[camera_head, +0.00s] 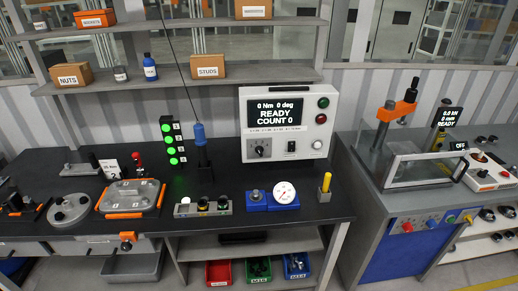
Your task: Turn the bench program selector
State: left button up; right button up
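The white control box (288,125) stands at the back right of the dark bench top. Its screen (281,113) reads "0 Nm 0 deg READY COUNT 0". A black selector knob (260,149) sits at the lower left of its face, with small marks around it too small to read. A row of small printed text runs above the knob. Neither of my grippers shows in the view.
In front of the box are a dial gauge on a blue block (258,201), a yellow-topped post (325,188) and a tray of parts (203,208). A blue tool (199,135) hangs on a cable left of the box. A press station (396,120) stands right.

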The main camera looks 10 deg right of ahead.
aim_at(259, 150)
jog(key=u, duration=0.75)
jog(key=i, duration=1)
jog(key=z, duration=0.25)
